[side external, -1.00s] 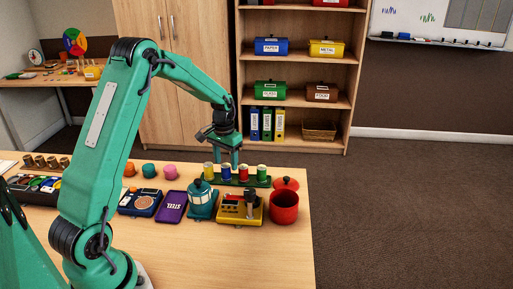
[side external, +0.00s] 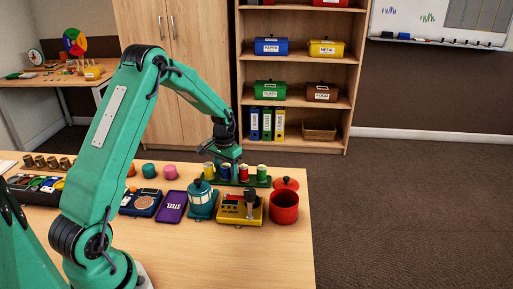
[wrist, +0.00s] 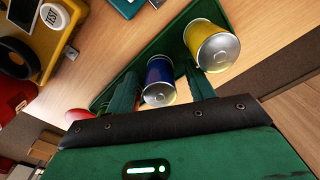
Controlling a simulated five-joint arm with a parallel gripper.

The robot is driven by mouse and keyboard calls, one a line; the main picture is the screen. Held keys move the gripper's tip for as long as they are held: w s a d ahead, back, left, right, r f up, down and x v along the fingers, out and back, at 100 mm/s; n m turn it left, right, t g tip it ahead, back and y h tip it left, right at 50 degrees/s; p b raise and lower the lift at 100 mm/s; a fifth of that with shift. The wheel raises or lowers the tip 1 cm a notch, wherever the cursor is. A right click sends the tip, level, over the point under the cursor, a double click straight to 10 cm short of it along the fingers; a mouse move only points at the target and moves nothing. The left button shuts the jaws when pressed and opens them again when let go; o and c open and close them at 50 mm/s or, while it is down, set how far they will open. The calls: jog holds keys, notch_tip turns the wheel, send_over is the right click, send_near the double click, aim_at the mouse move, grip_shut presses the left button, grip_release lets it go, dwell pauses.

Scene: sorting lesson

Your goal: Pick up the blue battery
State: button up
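The blue battery (side external: 225,174) stands upright in the green rack (side external: 198,180), second from the left in the side view. In the wrist view, the blue battery (wrist: 159,82) shows its silver end between my two fingers. My gripper (side external: 227,160) is low over the rack, its fingers down at the blue battery. In the wrist view my gripper (wrist: 160,88) is open, with one finger on each side of the battery and small gaps visible.
The yellow battery (wrist: 212,46) stands close beside my right finger in the wrist view. A red battery (side external: 242,173) and a green one (side external: 261,173) stand further right. A teal lantern (side external: 202,201), a yellow device (side external: 237,211) and a red pot (side external: 284,207) sit in front.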

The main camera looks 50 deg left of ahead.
aim_at(226, 165)
jog(key=c, duration=1)
jog(key=shift+r, duration=0.15)
jog(key=shift+r, duration=0.5)
jog(key=r, duration=0.3)
jog(key=shift+d+r, duration=0.1)
jog(key=shift+d, duration=0.1)
jog(key=s+d+r, duration=0.1)
jog(key=d+r, duration=0.5)
jog(key=d, duration=0.5)
jog(key=shift+s+r, duration=0.15)
jog(key=shift+r, duration=0.1)
jog(key=shift+d, duration=0.1)
